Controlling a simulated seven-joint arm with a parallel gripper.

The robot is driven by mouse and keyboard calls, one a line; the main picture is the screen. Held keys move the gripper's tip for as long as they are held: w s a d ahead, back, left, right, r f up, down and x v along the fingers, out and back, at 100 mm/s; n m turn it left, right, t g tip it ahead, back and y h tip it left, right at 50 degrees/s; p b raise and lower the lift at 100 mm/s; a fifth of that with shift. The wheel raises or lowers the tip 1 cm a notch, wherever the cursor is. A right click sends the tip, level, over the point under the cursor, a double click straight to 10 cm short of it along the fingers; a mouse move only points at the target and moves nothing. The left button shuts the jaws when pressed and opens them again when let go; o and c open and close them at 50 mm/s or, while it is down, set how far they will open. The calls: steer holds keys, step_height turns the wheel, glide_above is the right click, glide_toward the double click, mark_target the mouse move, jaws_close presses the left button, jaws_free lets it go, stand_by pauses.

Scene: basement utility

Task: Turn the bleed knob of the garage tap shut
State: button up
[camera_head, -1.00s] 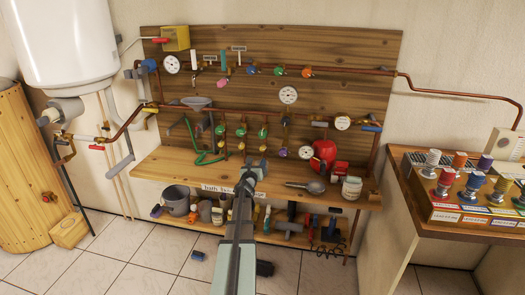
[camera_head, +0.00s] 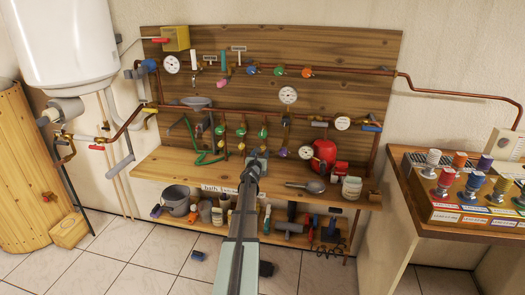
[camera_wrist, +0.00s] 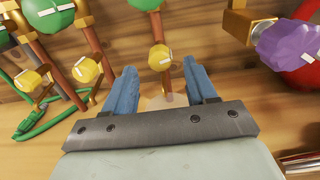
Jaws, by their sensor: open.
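Three vertical pipes with green handles stand on the wooden board, each with a small yellow knob low down. The rightmost yellow knob (camera_wrist: 160,57), with a pale mark on its face, sits ahead of my gripper (camera_wrist: 162,85) in the wrist view, between the lines of the fingers. My gripper is open, its blue fingers apart on either side, with nothing between them. The middle yellow knob (camera_wrist: 86,70) and left yellow knob (camera_wrist: 27,81) are off to the left. In the head view my gripper (camera_head: 257,157) is just below the rightmost green handle (camera_head: 263,132); my arm hides part of the bench-edge label.
A purple knob (camera_wrist: 287,40) on a brass fitting and a red vessel (camera_head: 324,152) are close on the right. A green hose (camera_head: 203,158) lies on the left.

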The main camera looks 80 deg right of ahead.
mark_target(263, 149)
steer(key=d, duration=0.5)
steer(key=c, duration=1.1)
steer(key=shift+o, duration=0.2)
steer(key=shift+n, duration=0.3)
steer(key=n, duration=0.3)
steer(key=shift+n, duration=2.6)
